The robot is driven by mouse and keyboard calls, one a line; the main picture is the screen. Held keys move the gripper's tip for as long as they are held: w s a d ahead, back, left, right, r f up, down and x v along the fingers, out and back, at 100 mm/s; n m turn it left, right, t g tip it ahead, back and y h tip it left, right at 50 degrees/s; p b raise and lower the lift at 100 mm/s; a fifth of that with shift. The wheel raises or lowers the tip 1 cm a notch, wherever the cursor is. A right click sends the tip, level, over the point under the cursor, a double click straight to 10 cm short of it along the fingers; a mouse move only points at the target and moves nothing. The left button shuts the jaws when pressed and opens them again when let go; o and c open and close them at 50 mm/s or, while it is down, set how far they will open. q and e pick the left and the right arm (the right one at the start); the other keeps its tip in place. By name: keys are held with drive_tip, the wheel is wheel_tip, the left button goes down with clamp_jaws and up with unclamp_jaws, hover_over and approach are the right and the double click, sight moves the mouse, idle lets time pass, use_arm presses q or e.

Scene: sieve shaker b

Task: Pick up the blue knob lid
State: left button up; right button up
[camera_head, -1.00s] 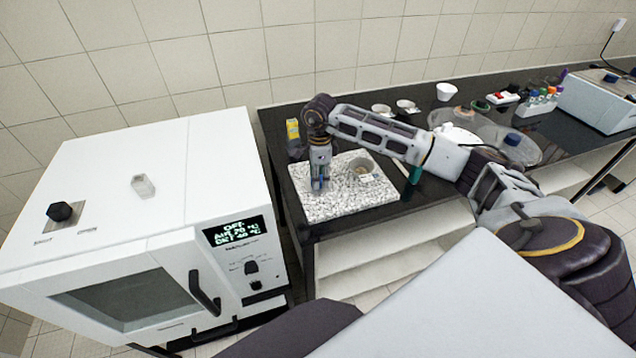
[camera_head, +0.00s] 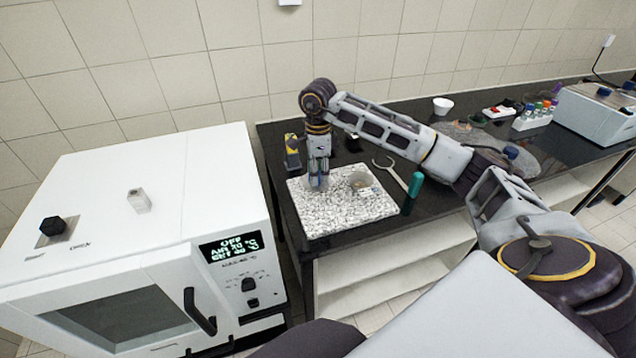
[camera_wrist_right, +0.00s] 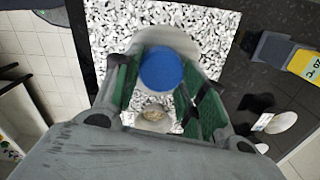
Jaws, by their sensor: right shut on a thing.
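The blue knob lid (camera_wrist_right: 161,69) shows in the right wrist view as a round blue knob over a pale, see-through disc. The knob sits between the green finger pads of my right gripper (camera_wrist_right: 158,88), which is shut on it. In the head view my right gripper (camera_head: 318,180) points down over the left part of a speckled stone slab (camera_head: 330,218). There the lid is mostly hidden by the fingers, with only bits of blue showing. I cannot tell exactly how far the lid is above the slab. My left gripper is not in view.
A small dish (camera_head: 362,182) with brown contents stands on the slab, close to the gripper. A yellow and dark item (camera_head: 292,150) stands behind the slab. A teal-handled tool (camera_head: 412,192) is at its right. A white oven (camera_head: 150,215) fills the left.

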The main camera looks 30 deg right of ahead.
wheel_tip(320, 180, up, 2)
drive_tip(key=shift+r, duration=0.25)
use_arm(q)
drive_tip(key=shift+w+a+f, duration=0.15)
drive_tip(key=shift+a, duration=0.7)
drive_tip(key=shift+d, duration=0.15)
